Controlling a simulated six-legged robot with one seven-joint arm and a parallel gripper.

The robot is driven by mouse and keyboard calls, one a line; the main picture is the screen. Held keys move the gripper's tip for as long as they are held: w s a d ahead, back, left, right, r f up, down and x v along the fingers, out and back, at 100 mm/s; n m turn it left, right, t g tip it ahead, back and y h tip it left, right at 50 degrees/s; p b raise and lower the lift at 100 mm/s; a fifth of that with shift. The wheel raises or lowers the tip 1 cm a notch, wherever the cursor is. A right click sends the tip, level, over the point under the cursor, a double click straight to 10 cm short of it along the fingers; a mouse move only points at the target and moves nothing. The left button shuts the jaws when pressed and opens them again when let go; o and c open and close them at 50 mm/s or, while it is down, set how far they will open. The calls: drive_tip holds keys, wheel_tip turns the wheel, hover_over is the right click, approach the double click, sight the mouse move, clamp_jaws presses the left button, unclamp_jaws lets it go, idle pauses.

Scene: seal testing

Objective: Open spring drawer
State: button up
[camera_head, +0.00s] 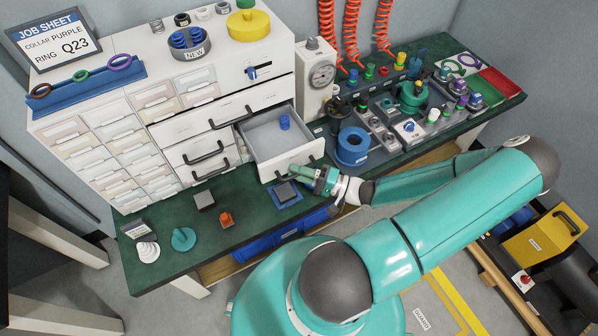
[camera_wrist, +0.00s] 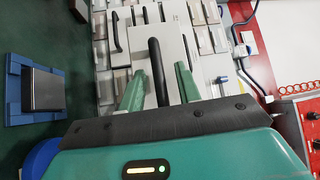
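One drawer (camera_head: 280,135) of the white cabinet stands pulled out over the green bench; its grey inside shows, with a small blue cylinder (camera_head: 284,122) in it. I cannot read a label naming it as the spring drawer. My gripper (camera_head: 306,172) is at the front of this drawer. In the wrist view, the two green fingers of my gripper (camera_wrist: 158,88) stand apart on either side of a dark bar handle (camera_wrist: 156,68) on a white front. Gaps show between the fingers and the handle, so the gripper looks open. The handle is mostly hidden in the head view.
Closed drawers with dark handles (camera_head: 207,151) are left of the open one. A grey block on a blue base (camera_head: 286,193) sits just below the gripper. The bench's front left holds small parts.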

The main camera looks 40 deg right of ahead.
drive_tip(key=v, duration=1.4)
